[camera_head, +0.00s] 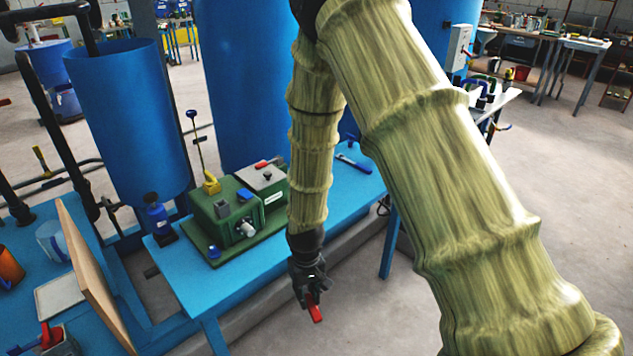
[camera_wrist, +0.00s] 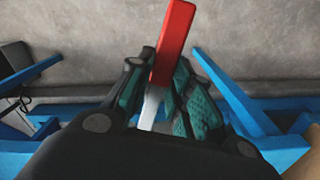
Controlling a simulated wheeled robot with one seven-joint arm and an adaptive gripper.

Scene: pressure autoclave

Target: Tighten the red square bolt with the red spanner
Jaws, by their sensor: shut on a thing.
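My gripper (camera_head: 309,288) is shut on the red spanner (camera_head: 315,309) and hangs over the floor just in front of the blue bench. In the wrist view, the spanner's red handle (camera_wrist: 174,42) points up and away between the fingers (camera_wrist: 163,88). Its bare metal part runs back toward the palm, and its inner end is hidden. A green machine (camera_head: 232,225) stands on the bench left of my gripper, with blue, grey and white fittings. A small red piece (camera_head: 262,164) shows on its grey top. I cannot make out which part is the red square bolt.
The blue bench (camera_head: 180,270) carries a blue-handled tool (camera_head: 353,163) at its right end. A yellow-based lever (camera_head: 211,184) rises behind the machine. Large blue tanks (camera_head: 130,120) stand behind. A wooden board (camera_head: 88,270) stands upright at left. The floor on the right is clear.

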